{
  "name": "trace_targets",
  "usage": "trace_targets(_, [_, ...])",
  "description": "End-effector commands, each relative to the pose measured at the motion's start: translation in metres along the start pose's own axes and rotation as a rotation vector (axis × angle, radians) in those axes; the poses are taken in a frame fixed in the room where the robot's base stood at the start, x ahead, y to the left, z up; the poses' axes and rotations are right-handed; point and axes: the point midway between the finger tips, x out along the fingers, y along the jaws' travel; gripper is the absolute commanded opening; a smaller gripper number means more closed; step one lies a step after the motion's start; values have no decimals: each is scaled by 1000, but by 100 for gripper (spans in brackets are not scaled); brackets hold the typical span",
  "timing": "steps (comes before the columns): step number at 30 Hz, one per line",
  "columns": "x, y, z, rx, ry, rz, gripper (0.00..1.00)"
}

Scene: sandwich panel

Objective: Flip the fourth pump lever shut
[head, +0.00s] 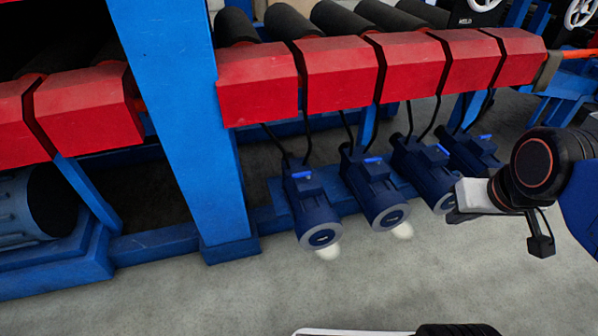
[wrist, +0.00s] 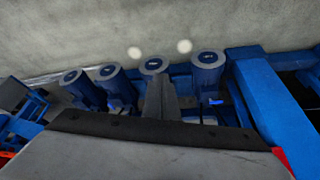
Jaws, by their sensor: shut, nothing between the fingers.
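A row of dark blue pumps hangs under the red covers, each with a small bright blue lever on top. In the head view the farthest right pump (head: 472,150) has its lever (head: 486,136) at its upper side, and the pump to its left (head: 425,172) has a similar lever (head: 442,149). My gripper (head: 454,216) is shut and empty, and appears in front of that second pump's lower right end. In the wrist view its grey fingers (wrist: 160,97) overlap one pump (wrist: 154,66). Contact cannot be told, nor can the levers' exact positions.
Two more pumps, the leftmost (head: 312,205) and its neighbour (head: 374,190), stand to the left. A thick blue post (head: 185,120) rises beside them. Red covers (head: 340,75) overhang the pumps with black cables below.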

Motion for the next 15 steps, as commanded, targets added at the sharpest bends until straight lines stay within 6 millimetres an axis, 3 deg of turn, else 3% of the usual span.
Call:
trace_targets(5, [5, -7, -23, -18, -8, -7, 0])
trace_targets(15, [26, -35, -89, -66, -22, -26, 0])
